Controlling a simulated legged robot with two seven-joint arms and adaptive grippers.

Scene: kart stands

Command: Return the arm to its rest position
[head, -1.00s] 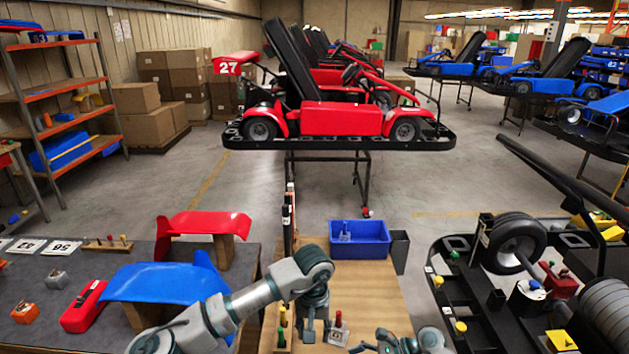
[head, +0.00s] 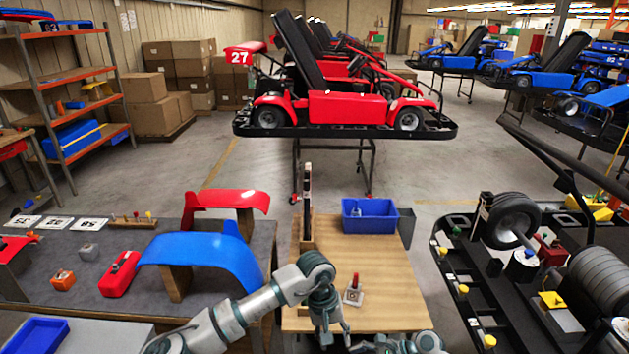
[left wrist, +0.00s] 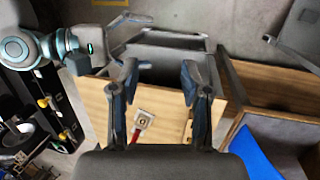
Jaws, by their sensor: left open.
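My left arm reaches in from the lower left in the head view. Its gripper (head: 333,330) points down over the near part of the wooden table and is open. The left wrist view shows its two fingers (left wrist: 158,88) spread apart with nothing between their tips. A small red-handled piece with a white square face stands on the table just beyond the gripper (head: 353,291); it also shows in the left wrist view (left wrist: 141,122).
The wooden table (head: 385,265) carries a blue bin (head: 369,216) at its far edge, with bare surface in front. A grey bench with blue (head: 205,255) and red panels stands left. A black kart frame with wheels (head: 512,220) stands right.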

